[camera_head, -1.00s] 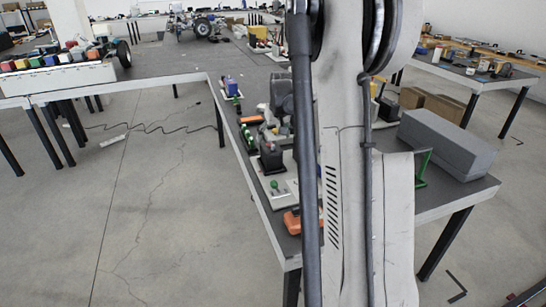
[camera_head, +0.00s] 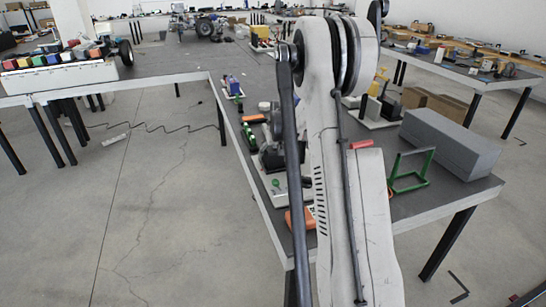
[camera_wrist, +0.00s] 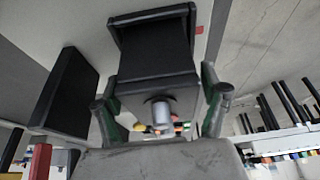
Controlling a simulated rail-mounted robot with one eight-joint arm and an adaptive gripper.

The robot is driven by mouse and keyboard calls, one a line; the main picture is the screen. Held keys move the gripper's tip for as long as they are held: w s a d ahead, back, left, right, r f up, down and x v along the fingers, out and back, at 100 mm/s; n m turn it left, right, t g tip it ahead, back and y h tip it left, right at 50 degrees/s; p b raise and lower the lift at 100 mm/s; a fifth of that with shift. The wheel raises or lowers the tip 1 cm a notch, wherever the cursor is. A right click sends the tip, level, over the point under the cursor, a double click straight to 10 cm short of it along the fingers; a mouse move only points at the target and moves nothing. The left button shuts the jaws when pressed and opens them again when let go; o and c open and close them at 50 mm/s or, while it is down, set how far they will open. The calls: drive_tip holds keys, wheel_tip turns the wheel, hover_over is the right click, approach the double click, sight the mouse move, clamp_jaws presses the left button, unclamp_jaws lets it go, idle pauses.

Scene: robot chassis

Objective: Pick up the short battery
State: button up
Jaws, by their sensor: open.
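My gripper (camera_wrist: 160,88) shows in the wrist view as two green and dark fingers, spread apart. A dark boxy object (camera_wrist: 155,45) with a pale edge lies between and beyond them. A short grey cylinder (camera_wrist: 162,112) shows at its near end, between the fingers. I cannot tell whether either is the short battery, or how far away they are. A second dark block (camera_wrist: 65,92) is to the left. In the head view my arm hides the gripper, and I cannot pick out the short battery for certain. A dark box-shaped item (camera_head: 271,160) stands left of my arm.
The table (camera_head: 440,204) under my arm holds an orange item (camera_head: 296,219), a green frame (camera_head: 411,170) and a long grey box (camera_head: 450,143). Another table (camera_head: 170,75) stands at the left.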

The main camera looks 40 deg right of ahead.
drive_tip(key=shift+w+f, duration=0.3)
drive_tip(key=shift+f, duration=0.3)
clamp_jaws()
